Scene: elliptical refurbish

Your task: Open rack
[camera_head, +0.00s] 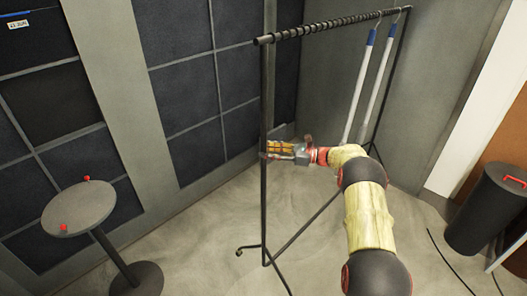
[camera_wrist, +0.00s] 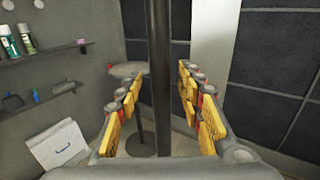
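The rack is a black metal clothing rack with a top bar (camera_head: 330,25) and a left upright post (camera_head: 264,95). Its feet rest on the floor. My gripper (camera_head: 283,150) is at mid-height on the left post. In the wrist view the post (camera_wrist: 158,50) runs vertically between my two yellow-padded fingers. The gripper (camera_wrist: 158,100) is open, with a gap visible between the post and each finger. Two hangers with white and blue garments or tubes (camera_head: 360,85) hang at the right end of the bar.
A round grey table (camera_head: 80,205) with small red items stands at left. A black bin (camera_head: 490,210) with a red handle is at right. The wrist view shows wall shelves (camera_wrist: 40,52) with bottles and a white sheet-like item (camera_wrist: 58,145).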

